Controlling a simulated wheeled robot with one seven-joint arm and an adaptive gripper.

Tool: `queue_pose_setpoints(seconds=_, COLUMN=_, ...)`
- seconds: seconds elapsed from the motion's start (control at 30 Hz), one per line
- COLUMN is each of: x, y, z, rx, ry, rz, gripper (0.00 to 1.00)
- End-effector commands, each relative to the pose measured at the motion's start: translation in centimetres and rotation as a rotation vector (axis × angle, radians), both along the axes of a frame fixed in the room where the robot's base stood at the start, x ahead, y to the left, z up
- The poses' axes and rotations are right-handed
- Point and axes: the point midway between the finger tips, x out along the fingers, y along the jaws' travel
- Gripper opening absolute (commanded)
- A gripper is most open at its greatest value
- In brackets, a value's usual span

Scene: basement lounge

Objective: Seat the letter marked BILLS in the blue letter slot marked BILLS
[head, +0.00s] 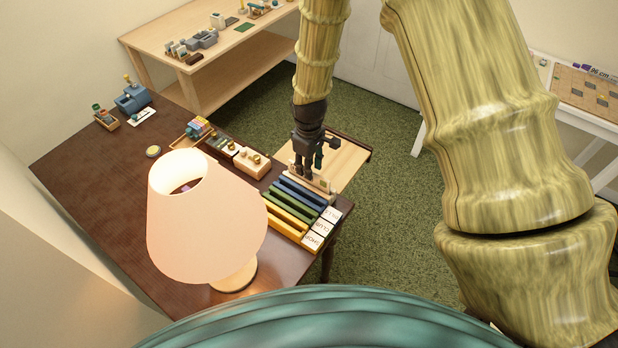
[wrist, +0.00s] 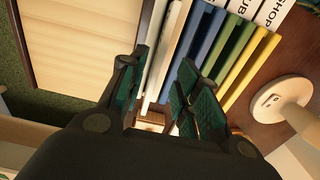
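The blue letter slot (head: 301,192) is the rearmost of the coloured slots on the dark desk. It also shows in the wrist view (wrist: 208,33). Its label is at its right end, too small to read surely. My gripper (head: 310,165) points down over a pale holder (head: 322,186) beside the blue slot. In the wrist view my gripper (wrist: 160,95) is open, fingers apart. Pale upright strips (wrist: 164,50) stand in line with the gap; I cannot tell which is the BILLS letter or read any mark on it. Contact is not visible.
Green (head: 292,204) and yellow (head: 287,220) slots adjoin the blue one. A lamp (head: 195,215) stands at the desk's front. Small wooden holders (head: 251,162) stand left of my gripper. A pale wooden surface (head: 345,157) lies behind, with green carpet beyond.

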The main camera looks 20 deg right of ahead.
Motion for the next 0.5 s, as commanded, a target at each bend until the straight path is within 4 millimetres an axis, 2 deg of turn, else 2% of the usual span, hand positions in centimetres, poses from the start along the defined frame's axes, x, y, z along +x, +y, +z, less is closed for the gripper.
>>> queue_pose_setpoints(seconds=0.17, x=0.1, y=0.0, z=-0.8, rx=0.000, ry=0.003, rz=0.001, gripper=0.32)
queue_pose_setpoints(seconds=0.5, x=0.4, y=-0.1, z=-3.8, rx=0.000, ry=0.003, rz=0.001, gripper=0.32)
